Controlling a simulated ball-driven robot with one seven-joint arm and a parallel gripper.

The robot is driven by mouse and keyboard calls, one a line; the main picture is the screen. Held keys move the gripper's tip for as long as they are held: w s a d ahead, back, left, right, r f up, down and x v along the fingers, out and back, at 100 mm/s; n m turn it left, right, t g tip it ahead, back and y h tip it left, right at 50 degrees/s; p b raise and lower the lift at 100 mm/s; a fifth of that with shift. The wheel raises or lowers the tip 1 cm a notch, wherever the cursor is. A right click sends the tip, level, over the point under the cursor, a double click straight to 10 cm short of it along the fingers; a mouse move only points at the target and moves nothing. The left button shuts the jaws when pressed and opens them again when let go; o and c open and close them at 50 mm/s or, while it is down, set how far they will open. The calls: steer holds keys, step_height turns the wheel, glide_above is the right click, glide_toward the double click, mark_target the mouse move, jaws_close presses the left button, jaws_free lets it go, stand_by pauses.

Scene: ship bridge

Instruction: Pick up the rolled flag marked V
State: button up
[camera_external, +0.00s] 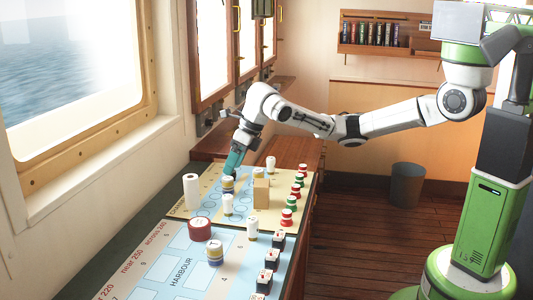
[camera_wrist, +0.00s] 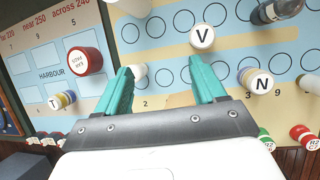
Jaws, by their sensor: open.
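The rolled flag marked V (camera_wrist: 202,37) shows its white round end in the wrist view, beyond the tip of the right finger and apart from it. My gripper (camera_wrist: 165,70) is open, with two teal fingers and nothing held between them. In the external view my gripper (camera_external: 232,163) reaches down over the far part of the chart table, close above a short roll with a yellowish band (camera_external: 228,184). Its letter is too small to read there, so I cannot tell whether it is V. The roll marked N (camera_wrist: 259,82) stands right of V in the wrist view.
A wooden block (camera_external: 261,194) stands beside the rolls. The roll marked T (camera_wrist: 62,100) and a red drum (camera_wrist: 83,61) are near HARBOUR. Red and green pieces (camera_external: 292,202) line the right edge.

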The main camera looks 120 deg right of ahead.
steer(key=n+g, duration=0.1)
glide_toward(228, 178)
steer(key=f, duration=0.2)
steer(key=shift+h, duration=0.3)
steer(key=x, duration=0.4)
steer(key=shift+w+d+f, duration=0.15)
steer(key=shift+d, duration=0.15)
steer(key=shift+a+x, duration=0.1)
steer(key=shift+x, duration=1.4)
steer(key=shift+a+x, duration=0.15)
steer(key=shift+x, duration=1.35)
steer(key=shift+w, duration=0.1)
steer(key=c, duration=1.1)
